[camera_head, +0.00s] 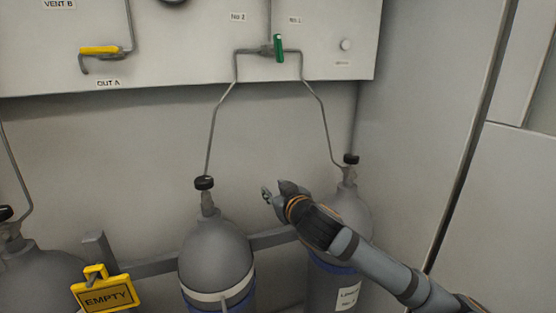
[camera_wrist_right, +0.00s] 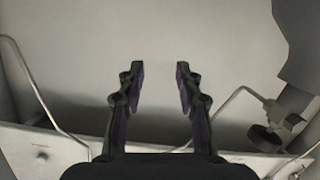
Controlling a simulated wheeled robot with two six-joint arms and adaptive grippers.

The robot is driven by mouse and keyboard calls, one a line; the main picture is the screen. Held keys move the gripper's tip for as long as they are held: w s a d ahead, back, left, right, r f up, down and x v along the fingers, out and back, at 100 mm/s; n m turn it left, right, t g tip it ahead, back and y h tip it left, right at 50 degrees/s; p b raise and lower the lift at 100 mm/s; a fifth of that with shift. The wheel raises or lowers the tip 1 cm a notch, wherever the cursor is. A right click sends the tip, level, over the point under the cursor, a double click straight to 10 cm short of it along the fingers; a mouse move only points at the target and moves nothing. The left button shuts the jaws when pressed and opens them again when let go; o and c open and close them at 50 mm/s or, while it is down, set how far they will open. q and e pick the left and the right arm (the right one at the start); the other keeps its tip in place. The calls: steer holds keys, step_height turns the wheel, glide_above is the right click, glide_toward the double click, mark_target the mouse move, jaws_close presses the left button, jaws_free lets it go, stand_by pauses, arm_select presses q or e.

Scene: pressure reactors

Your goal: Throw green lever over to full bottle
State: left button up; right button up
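The green lever (camera_head: 278,47) stands roughly upright on a valve of the wall panel, where two pipes meet. One pipe runs down to the middle grey bottle (camera_head: 215,258), the other to the right grey bottle (camera_head: 350,212). A yellow EMPTY sign (camera_head: 105,295) hangs left of the middle bottle; I see no sign reading full. My left gripper is out of view.
A yellow lever (camera_head: 100,50) sits at the panel's left. A third bottle (camera_head: 40,280) stands at the far left. Thin pipes flank the space below the lever. In the wrist view, a black valve knob (camera_wrist_right: 265,138) is at right. A cabinet wall (camera_head: 425,120) bounds the right.

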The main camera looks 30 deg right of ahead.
step_height(320, 180, up, 20)
steer(key=d+t, duration=0.2)
steer(key=t, duration=0.5)
glide_toward(281, 49)
steer(key=w, duration=0.1)
steer(key=w+r+p, duration=0.1)
steer(key=p, duration=0.1)
steer(key=w+r+p, duration=0.1)
steer(key=p, duration=0.2)
steer(key=shift+w+d+h+p, duration=0.15)
steer(key=shift+w+h+p, duration=0.15)
steer(key=shift+w, duration=0.1)
steer(key=p+x, duration=0.5)
steer(key=p, duration=0.1)
steer(key=shift+w+d+f, duration=0.1)
steer(key=shift+w, duration=0.25)
steer(key=shift+w+p, duration=0.65)
steer(key=shift+w+d, duration=0.1)
steer(key=shift+w, duration=0.1)
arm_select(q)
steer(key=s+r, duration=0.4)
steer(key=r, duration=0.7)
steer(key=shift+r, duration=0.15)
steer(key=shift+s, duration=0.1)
arm_select(e)
jaws_close()
